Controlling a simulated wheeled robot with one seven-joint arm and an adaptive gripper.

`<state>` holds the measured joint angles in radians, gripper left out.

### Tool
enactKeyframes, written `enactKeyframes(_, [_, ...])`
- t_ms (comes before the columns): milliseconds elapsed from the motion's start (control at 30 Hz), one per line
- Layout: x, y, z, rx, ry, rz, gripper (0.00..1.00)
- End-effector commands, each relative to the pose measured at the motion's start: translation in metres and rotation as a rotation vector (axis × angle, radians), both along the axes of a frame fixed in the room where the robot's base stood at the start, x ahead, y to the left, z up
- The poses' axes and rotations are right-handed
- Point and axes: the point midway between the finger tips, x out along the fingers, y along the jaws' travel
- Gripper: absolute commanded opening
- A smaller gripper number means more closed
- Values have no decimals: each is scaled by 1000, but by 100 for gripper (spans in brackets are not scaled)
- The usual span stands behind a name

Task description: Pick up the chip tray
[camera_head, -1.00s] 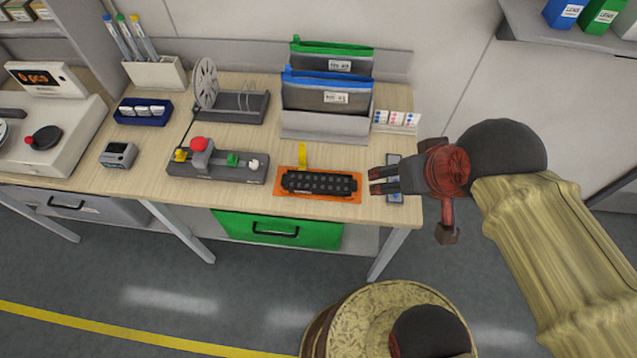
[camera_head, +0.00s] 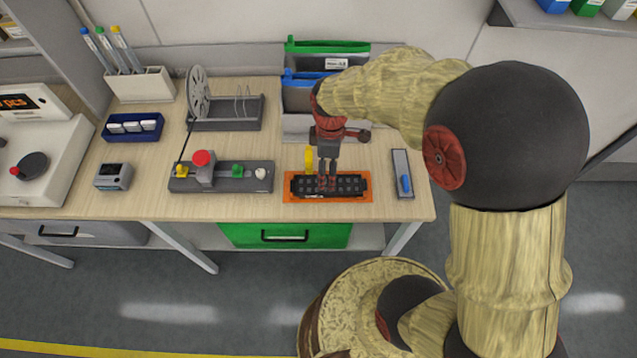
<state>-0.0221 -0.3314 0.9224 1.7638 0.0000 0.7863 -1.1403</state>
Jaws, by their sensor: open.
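The chip tray looks to be the black tray (camera_head: 350,185) with rows of small pockets. It lies on an orange mat (camera_head: 293,196) near the front edge of the workbench. My gripper (camera_head: 327,186) points down over the middle of the tray, with its fingertips at or just above it. The fingers are open and hide part of the tray's middle. I cannot tell whether they touch it. A yellow upright piece (camera_head: 309,158) stands at the back edge of the mat, just left of my gripper.
A grey control box (camera_head: 222,180) with a red knob stands left of the mat. A small grey case with a blue item (camera_head: 402,172) lies to the right. Behind are a reel stand (camera_head: 240,112) and a folder holder (camera_head: 297,128), partly hidden by my arm.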

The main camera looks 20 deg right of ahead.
Motion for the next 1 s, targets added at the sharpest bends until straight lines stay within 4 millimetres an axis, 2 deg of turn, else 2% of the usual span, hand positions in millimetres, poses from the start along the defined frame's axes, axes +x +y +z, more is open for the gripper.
enactKeyframes(200, [-1,0,-6,0,1,114,74])
enactKeyframes(567, [-2,-1,-38,0,2,114,74])
enactKeyframes(800, [-2,-3,-73,0,3,114,74])
enactKeyframes(1000, [-1,-3,-80,0,0,113,74])
